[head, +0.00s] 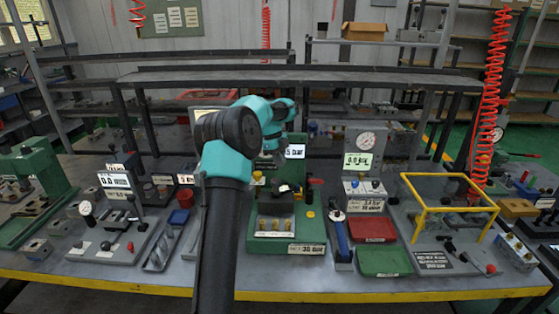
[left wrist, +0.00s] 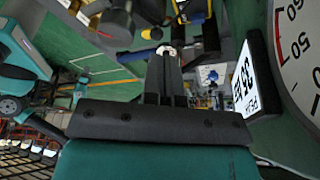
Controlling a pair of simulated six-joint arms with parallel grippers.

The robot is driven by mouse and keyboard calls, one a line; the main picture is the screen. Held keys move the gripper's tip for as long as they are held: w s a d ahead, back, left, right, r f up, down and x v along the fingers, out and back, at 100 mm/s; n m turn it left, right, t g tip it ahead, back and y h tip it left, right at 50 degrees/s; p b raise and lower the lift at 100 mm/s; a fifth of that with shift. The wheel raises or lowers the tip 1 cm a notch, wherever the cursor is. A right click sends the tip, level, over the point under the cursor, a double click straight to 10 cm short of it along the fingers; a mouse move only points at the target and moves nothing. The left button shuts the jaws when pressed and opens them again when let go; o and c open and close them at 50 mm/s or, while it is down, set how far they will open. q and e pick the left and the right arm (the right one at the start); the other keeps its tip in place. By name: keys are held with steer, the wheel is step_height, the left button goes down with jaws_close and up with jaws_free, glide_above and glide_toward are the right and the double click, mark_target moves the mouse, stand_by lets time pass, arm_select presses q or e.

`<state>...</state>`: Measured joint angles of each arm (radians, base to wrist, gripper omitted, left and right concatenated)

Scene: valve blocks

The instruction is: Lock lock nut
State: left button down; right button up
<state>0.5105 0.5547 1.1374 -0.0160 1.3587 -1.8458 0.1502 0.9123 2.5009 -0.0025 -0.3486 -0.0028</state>
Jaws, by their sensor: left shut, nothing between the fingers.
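A green test station (head: 312,232) stands mid-table with a dark block (head: 275,203) on it. Small brass-coloured fittings (head: 275,224) sit in a row at its front. My left arm rises from the bottom and bends over toward this station; its hand is largely hidden behind the arm in the head view. In the left wrist view my left gripper (left wrist: 166,52) is shut and empty, its fingertips near small metal parts of the station. A brass and dark round part (left wrist: 115,22) lies above left of the fingertips. I cannot make out which part is the lock nut. My right gripper is not in view.
A lit display (head: 295,151) stands behind the station, and in the wrist view a display (left wrist: 247,83) and a large gauge (left wrist: 302,50) are close on the right. A red tray (head: 373,229), a green tray (head: 384,261) and a yellow frame (head: 448,177) stand to the right.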

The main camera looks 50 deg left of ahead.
arm_select(q)
steer(key=x, duration=0.7)
steer(key=shift+f, duration=0.25)
